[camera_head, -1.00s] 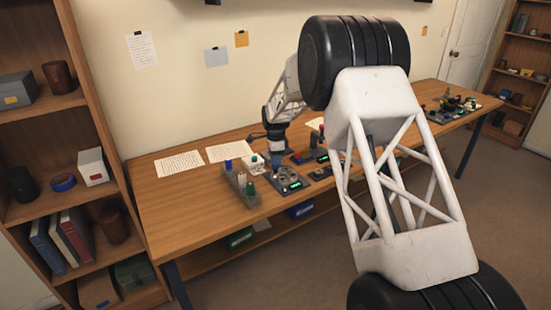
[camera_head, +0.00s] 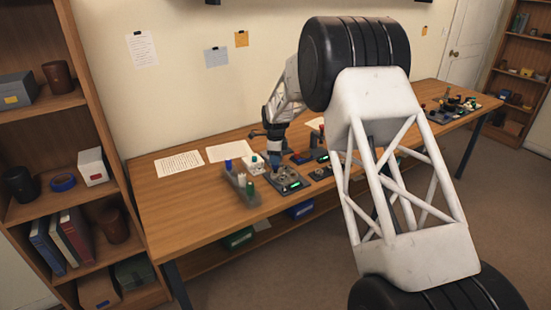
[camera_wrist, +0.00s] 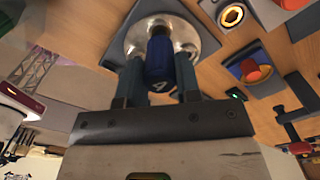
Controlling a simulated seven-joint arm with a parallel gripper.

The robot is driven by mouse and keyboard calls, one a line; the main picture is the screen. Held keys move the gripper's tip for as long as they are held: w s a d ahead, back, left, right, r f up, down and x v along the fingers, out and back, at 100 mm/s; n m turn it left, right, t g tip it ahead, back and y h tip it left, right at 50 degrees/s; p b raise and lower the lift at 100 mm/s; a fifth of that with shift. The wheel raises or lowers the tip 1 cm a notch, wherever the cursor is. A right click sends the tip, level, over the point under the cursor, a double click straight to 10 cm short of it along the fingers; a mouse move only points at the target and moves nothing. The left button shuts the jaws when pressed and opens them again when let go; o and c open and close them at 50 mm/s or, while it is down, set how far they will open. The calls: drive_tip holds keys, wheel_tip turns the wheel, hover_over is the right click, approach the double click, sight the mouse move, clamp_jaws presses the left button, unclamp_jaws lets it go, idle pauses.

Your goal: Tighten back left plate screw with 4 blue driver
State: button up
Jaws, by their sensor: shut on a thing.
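In the wrist view, my gripper (camera_wrist: 160,80) is shut on a blue driver (camera_wrist: 158,62) marked with a 4. The driver's handle sits between the two fingers and its tip points away from the camera. Beyond it lies a shiny round metal plate (camera_wrist: 205,35) on a grey base. The driver's tip and the plate screws are hidden behind the handle and fingers, so I cannot tell whether the tip touches a screw. In the head view, my gripper (camera_head: 274,160) is low over the grey fixture (camera_head: 289,184) with a green display.
A tool rack (camera_head: 240,188) with coloured handles stands left of the fixture. Other small devices (camera_head: 318,173) sit to its right. Papers (camera_head: 180,164) lie at the back of the wooden table (camera_head: 175,205). Bare table lies at the left.

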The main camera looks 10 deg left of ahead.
drive_tip(key=shift+m, duration=4.8)
drive_tip(key=shift+r, duration=0.9)
